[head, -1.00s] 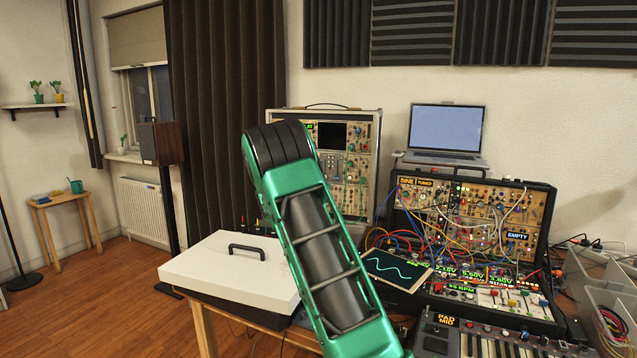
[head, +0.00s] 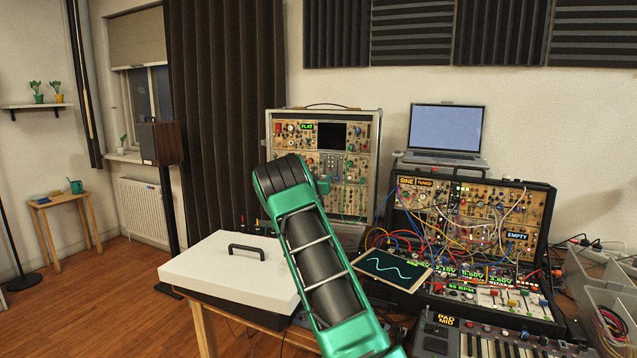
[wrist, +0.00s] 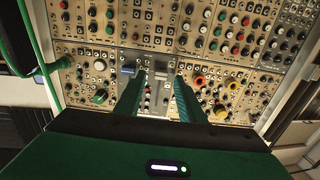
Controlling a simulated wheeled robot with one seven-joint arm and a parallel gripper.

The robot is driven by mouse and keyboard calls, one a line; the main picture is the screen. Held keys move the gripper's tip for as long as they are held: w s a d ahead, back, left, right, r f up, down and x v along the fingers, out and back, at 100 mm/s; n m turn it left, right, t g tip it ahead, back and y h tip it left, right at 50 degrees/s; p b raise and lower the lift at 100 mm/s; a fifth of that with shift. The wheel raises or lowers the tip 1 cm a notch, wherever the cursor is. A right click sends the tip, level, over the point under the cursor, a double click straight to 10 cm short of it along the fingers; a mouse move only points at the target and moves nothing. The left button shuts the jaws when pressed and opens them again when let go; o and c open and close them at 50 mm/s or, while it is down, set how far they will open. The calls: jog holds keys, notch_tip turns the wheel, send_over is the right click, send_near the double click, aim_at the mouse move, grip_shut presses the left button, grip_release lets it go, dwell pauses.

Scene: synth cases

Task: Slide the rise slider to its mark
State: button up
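The upright synth case (head: 373,130) at the back centre has a tan panel of knobs, with a small green FLAT display (head: 307,126). The wrist view looks at this panel, where a pale slider cap (wrist: 160,72) and a blue slider cap (wrist: 128,70) show. No label or mark is readable there, so I cannot tell which is the rise slider. My gripper (wrist: 158,80) is open, its two green fingers apart. The pale cap shows between the fingertips and the blue one just left; contact cannot be told. In the head view my arm hides the panel's lower left.
A white lidded box (head: 225,272) with a black handle sits left of my arm. Right are a patched synth case (head: 545,215) with cables, a tablet with a wave trace (head: 393,269), a laptop (head: 446,130), a keyboard (head: 490,345) and clear bins (head: 610,300).

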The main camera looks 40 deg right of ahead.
jog(key=shift+w+d, duration=0.1)
jog(key=shift+d, duration=0.1)
grip_shut()
jog(key=shift+r, duration=3.55)
grip_release()
